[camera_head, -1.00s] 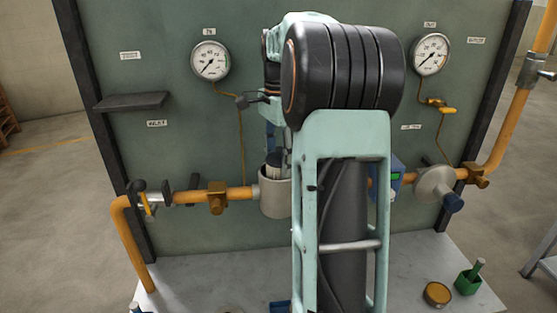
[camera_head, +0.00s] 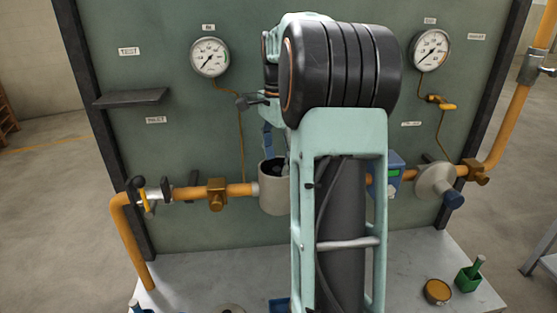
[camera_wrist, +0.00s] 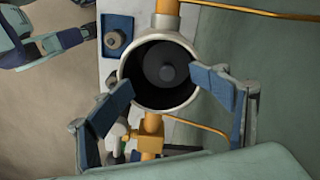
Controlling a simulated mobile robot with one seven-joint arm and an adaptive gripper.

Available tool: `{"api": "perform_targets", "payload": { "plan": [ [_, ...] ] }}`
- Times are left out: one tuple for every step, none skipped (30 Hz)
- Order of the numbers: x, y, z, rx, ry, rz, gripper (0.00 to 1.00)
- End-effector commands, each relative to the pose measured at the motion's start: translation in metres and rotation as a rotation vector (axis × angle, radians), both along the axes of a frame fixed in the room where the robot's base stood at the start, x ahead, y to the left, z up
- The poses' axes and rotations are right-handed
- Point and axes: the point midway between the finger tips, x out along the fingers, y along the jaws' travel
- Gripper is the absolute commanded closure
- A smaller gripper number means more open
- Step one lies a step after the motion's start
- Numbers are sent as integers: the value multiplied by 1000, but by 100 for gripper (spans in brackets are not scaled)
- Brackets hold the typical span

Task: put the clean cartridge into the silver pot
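The silver pot (camera_head: 274,196) is a pale grey open cylinder on the orange pipe, left of my arm. Its round rim (camera_wrist: 161,39) shows from above in the wrist view. Inside it sits a dark round piece with a central knob (camera_wrist: 167,73); this looks like the top of the cartridge, down within the walls, but I cannot tell whether it is the clean one. My gripper (camera_wrist: 162,86) is open, its blue-padded fingers apart on either side of the pot mouth and holding nothing. In the head view my arm partly hides the gripper and pot.
A grey panel stands behind, with a left gauge (camera_head: 210,57), a right gauge (camera_head: 430,49) and a shelf (camera_head: 131,99). The orange pipe (camera_head: 243,191) and blue box (camera_head: 395,172) flank the pot.

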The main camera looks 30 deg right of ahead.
Motion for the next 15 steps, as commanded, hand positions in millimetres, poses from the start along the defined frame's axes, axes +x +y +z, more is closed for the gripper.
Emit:
{"api": "perform_targets", "payload": {
  "plan": [
    [-1, 1, -2, 4, 8, 1, 34],
    [-1, 1, -2, 4, 7, 1, 34],
    [-1, 1, -2, 4, 7, 1, 34],
    [-1, 1, -2, 4, 7, 1, 34],
    [-1, 1, -2, 4, 7, 1, 34],
    [-1, 1, -1, 4, 6, 1, 34],
    [-1, 1, -1, 3, 6, 1, 34],
    [-1, 1, 0, 3, 6, 1, 34],
    [-1, 1, 3, 3, 5, 2, 34],
    [-1, 1, 5, 3, 4, 2, 34],
    [-1, 1, 9, 2, 4, 1, 34],
    [-1, 0, 15, 1, 2, 0, 34],
    [0, 0, 18, 0, 1, 0, 34],
    [0, 0, 23, 0, 0, 0, 34],
    [1, 0, 31, -1, -2, 1, 34]
  ]
}}
